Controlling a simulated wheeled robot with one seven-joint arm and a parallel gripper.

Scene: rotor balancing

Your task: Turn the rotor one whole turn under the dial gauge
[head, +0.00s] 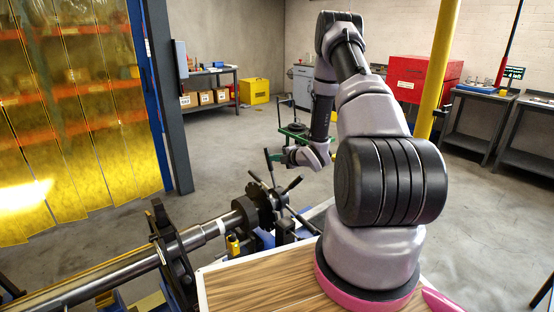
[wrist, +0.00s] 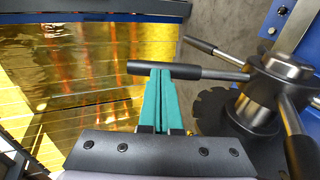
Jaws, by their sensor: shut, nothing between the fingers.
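The rotor is a long steel shaft (head: 205,232) lying across the lower left of the head view. At its right end is a dark hub with several black-handled spokes (head: 268,200). In the wrist view the steel hub (wrist: 285,70) is at the right, and one black spoke handle (wrist: 195,71) points left from it. My gripper (head: 272,157) is shut and empty, its teal fingers (wrist: 160,72) together. The fingertips meet the handle near its outer end in the wrist view; I cannot tell whether they touch it. I cannot make out the dial gauge for certain.
A yellow strip curtain (head: 80,110) hangs at the left beside a dark post (head: 170,100). A toothed dark disc (wrist: 222,110) sits by the hub. A yellow post (head: 440,60), red cabinet (head: 420,78) and benches stand behind. The floor between is mostly clear.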

